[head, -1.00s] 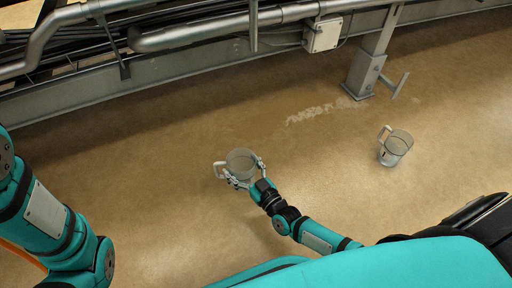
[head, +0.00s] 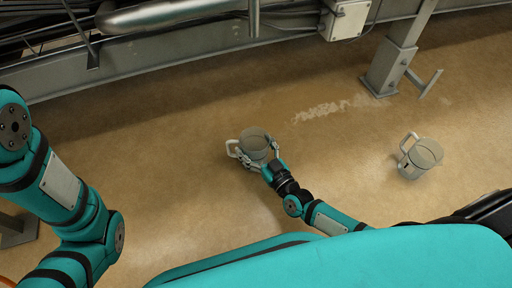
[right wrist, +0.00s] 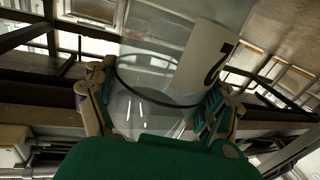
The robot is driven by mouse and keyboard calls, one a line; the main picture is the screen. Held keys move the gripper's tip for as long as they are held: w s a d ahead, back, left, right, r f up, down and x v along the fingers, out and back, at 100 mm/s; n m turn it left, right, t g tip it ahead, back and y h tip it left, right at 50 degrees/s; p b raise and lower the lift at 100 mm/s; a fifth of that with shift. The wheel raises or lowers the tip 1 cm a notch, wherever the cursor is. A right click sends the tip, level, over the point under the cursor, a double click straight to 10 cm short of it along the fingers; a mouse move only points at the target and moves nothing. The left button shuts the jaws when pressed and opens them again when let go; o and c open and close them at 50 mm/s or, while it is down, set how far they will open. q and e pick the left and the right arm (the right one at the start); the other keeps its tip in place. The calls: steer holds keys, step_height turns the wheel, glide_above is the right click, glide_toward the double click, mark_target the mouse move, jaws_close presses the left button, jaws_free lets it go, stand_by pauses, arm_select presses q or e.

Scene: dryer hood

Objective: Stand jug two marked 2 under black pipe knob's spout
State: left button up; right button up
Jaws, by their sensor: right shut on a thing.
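A clear jug (head: 255,141) with a pale handle on its left is held by my right gripper (head: 259,161) in the head view. In the right wrist view the fingers grip both sides of this jug (right wrist: 155,110), and a white label with a black mark that looks like a 2 shows on its wall. A vertical grey pipe end (head: 253,18) hangs at the top of the head view, well behind the jug. I cannot tell whether it is the spout, and I see no black knob. My left arm shows at left, but its gripper does not.
A second clear jug (head: 423,157) stands on the floor (head: 330,170) at right. A grey post with a foot bracket (head: 391,68) stands at back right. Pipes and a grey beam (head: 170,58) run across the back. The floor between is clear.

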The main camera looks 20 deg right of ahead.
steer(key=shift+r, duration=0.1)
steer(key=shift+f, duration=0.2)
steer(key=o, duration=1.1)
steer(key=shift+r, duration=0.25)
steer(key=p+v, duration=0.6)
steer(key=v, duration=0.5)
steer(key=shift+s, duration=0.2)
steer(key=shift+s+d+f, duration=0.1)
steer(key=shift+s+d, duration=0.05)
steer(key=shift+s, duration=0.15)
